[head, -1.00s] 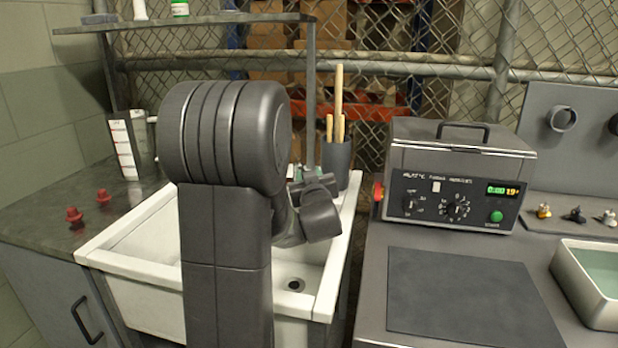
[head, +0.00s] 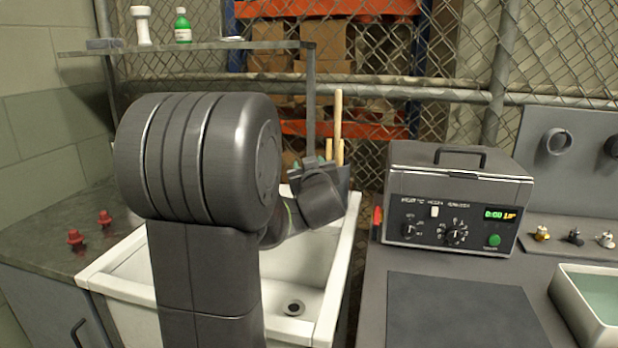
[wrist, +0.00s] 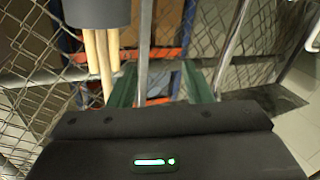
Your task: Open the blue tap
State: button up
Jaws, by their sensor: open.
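No blue tap can be made out in either view; the area behind my arm at the back of the sink is hidden. The white sink (head: 120,292) stands behind my arm, its drain showing to the right of the arm. My gripper (head: 308,162) is above the sink's back right, in front of the dark brush cup. In the wrist view my gripper (wrist: 160,80) has its two green fingers apart, with nothing held between them. A grey post (wrist: 145,50) shows beyond the fingers.
The dark cup (head: 343,183) holds several wooden handles close to my gripper. A shelf (head: 265,45) carries bottles above. Two red knobs (head: 76,238) (head: 104,217) are on the left counter. A grey control unit (head: 460,200) stands right. Wire fence is behind.

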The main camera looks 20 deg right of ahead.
jog(key=shift+r, duration=0.25)
jog(key=shift+c, duration=0.5)
jog(key=c, duration=0.3)
jog(key=shift+w+a+r+p, duration=0.1)
jog(key=shift+w+a+p, duration=0.1)
jog(key=shift+p, duration=0.4)
jog(key=c, duration=0.4)
jog(key=shift+w+a+g+p, duration=0.1)
jog(key=shift+a+g+p, duration=0.2)
jog(key=shift+g+p, duration=0.3)
grip_shut()
jog(key=s+a+r+n+g+p, duration=0.1)
jog(key=s+a+g+p, duration=0.75)
jog(key=p, duration=1.05)
jog(key=w+d+f+g+p, duration=0.1)
jog(key=w+d+f+g, duration=0.2)
jog(key=w+d+f, duration=0.3)
jog(key=shift+w+f+p, duration=0.25)
jog(key=shift+f+p, duration=0.05)
jog(key=shift+f, duration=1.15)
